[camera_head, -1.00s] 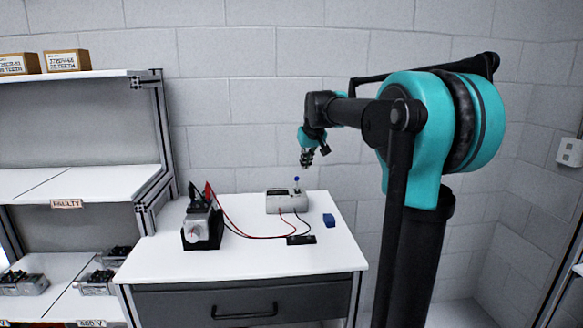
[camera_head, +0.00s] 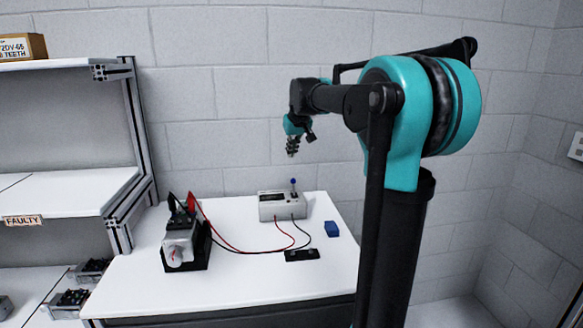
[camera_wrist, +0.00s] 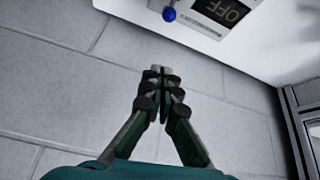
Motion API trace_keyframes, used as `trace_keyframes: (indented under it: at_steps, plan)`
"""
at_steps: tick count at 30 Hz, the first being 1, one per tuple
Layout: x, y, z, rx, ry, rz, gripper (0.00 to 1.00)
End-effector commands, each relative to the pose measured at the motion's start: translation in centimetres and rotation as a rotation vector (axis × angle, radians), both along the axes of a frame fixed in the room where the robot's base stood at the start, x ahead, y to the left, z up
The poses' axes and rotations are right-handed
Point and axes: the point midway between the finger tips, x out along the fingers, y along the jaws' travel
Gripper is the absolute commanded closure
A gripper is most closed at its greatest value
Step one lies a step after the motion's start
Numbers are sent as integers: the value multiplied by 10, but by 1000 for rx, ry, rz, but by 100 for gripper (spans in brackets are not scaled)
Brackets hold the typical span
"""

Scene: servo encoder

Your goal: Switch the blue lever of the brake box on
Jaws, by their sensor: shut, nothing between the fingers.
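The brake box (camera_head: 270,207) is a light grey box at the back of the white table. Its lever stands up from the top and ends in a blue knob (camera_head: 293,181). In the wrist view the blue knob (camera_wrist: 169,15) is at the top edge, beside the box's display (camera_wrist: 226,11), which reads OFF upside down. My gripper (camera_head: 292,154) appears above the knob in the head view, apart from it. In the wrist view my gripper (camera_wrist: 160,72) has its fingertips together and empty, with a gap to the knob.
A motor unit (camera_head: 183,250) on a black base stands at the table's left. Red and black wires run from it past a small black strip (camera_head: 302,255). A blue block (camera_head: 332,229) lies right of the box. A shelf unit (camera_head: 70,200) is at the left; a block wall is behind.

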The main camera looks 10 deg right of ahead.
Motion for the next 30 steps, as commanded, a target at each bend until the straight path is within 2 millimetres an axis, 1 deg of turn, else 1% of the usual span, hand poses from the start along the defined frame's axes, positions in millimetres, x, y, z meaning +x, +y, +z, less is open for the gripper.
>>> trace_keyframes:
  at_steps: [5, 12, 18, 19, 21, 24, 30]
  plan:
    - [11, 2, -19, 0, 0, 0, 100]
    - [34, 4, -57, 0, 0, 0, 100]
    - [49, 6, -84, 0, 0, 0, 100]
    - [48, 6, -86, 0, 0, 0, 100]
    - [36, 4, -86, 0, 0, 0, 100]
    - [25, 2, -88, 0, 0, 0, 100]
    - [12, -1, -91, 0, 0, 0, 100]
